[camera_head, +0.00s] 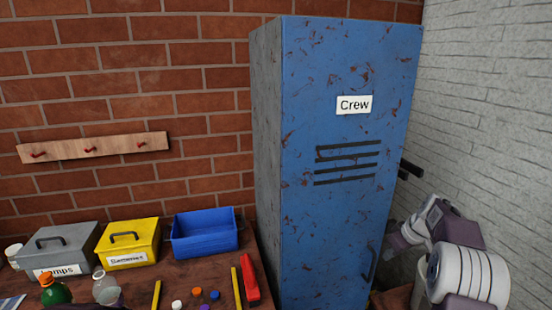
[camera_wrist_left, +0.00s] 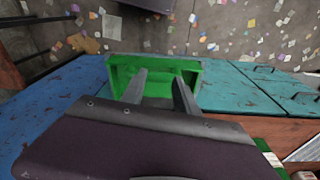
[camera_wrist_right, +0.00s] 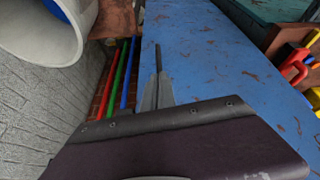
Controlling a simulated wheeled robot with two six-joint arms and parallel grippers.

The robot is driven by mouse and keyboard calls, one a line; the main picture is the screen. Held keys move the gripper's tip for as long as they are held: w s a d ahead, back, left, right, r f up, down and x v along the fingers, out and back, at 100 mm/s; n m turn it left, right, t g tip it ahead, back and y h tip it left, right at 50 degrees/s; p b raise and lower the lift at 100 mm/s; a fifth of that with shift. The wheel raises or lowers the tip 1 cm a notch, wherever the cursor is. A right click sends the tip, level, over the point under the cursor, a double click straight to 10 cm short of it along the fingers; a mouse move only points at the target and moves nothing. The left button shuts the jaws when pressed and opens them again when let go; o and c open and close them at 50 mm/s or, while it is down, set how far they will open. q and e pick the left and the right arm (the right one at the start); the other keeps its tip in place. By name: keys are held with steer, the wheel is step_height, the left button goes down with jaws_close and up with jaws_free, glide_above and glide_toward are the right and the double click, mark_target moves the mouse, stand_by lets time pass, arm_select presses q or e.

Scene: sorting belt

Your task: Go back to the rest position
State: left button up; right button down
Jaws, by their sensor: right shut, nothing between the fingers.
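My right gripper (camera_head: 392,252) is beside the right edge of the rusty blue locker (camera_head: 335,110), near its lower dark handle (camera_head: 370,264). In the right wrist view its fingers (camera_wrist_right: 158,93) are together and empty, in front of the blue locker face (camera_wrist_right: 205,55). A thin dark bar (camera_wrist_right: 158,57) shows just beyond the fingertips.
A grey box (camera_head: 60,240), yellow box (camera_head: 130,235) and open blue bin (camera_head: 205,232) stand on the wooden bench, with bottles and small items in front. A white brick wall (camera_head: 485,110) is close on the right. Scraps litter the floor (camera_wrist_left: 230,30).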

steer(key=s+a+r+n+g+p, duration=0.1)
steer(key=s+a+r, duration=0.15)
steer(key=a, duration=0.65)
steer(key=s+a+r+n+p, duration=0.15)
steer(key=s+a, duration=0.25)
steer(key=a, duration=0.6)
steer(key=s+a+f+m+g, duration=0.1)
steer(key=s+f+m, duration=0.2)
steer(key=s, duration=0.7)
steer(key=s+a+f+m+g, duration=0.1)
steer(key=s+a+f+m, duration=0.1)
steer(key=s+f, duration=0.4)
steer(key=shift+s+m+h, duration=0.4)
steer(key=shift+s+m, duration=0.35)
steer(key=shift+s, duration=1.4)
steer(key=shift+a+f, duration=0.1)
